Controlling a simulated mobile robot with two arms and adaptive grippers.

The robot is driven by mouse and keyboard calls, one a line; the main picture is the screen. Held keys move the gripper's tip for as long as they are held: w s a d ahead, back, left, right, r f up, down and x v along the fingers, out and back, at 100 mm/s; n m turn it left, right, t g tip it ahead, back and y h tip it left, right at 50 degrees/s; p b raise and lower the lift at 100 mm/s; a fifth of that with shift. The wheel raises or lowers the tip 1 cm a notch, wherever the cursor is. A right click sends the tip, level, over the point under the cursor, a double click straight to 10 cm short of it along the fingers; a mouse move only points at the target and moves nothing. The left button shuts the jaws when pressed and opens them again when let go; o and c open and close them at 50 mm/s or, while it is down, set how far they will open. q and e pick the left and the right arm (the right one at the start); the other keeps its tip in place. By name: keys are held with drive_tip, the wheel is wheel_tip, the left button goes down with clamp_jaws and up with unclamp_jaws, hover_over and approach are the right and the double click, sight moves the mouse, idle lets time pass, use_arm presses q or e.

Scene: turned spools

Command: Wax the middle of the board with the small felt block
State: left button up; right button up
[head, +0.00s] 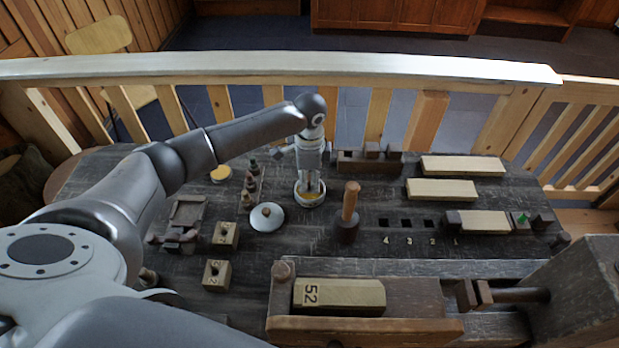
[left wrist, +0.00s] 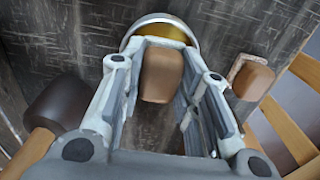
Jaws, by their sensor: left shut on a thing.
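My left gripper (head: 311,186) points down over a round metal tin (head: 309,200) with yellow wax in it. In the left wrist view the gripper (left wrist: 155,100) is shut on a brown felt block (left wrist: 161,76), and the tin (left wrist: 160,27) shows just behind it. The block's lower end is at the wax; I cannot tell whether it touches. A pale board (head: 478,222) lies at the right between dark end pieces, with a green spot at its right end. Two more pale boards (head: 442,189) (head: 462,165) lie behind it. My right gripper is not in view.
A dark rack (head: 370,160) with brown blocks stands right of the tin. A mallet (head: 349,208) stands handle up between tin and boards. A domed lid (head: 266,216) lies to the left. A vise holding a block marked 52 (head: 339,293) fills the front.

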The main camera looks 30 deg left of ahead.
sight(310, 178)
use_arm(q)
drive_tip(key=shift+f, duration=0.5)
idle(0.7)
drive_tip(key=shift+s+f, duration=0.1)
idle(2.0)
drive_tip(key=shift+p, duration=0.35)
wheel_tip(310, 178, up, 7)
drive_tip(key=p, duration=0.7)
drive_tip(key=shift+p, duration=0.4)
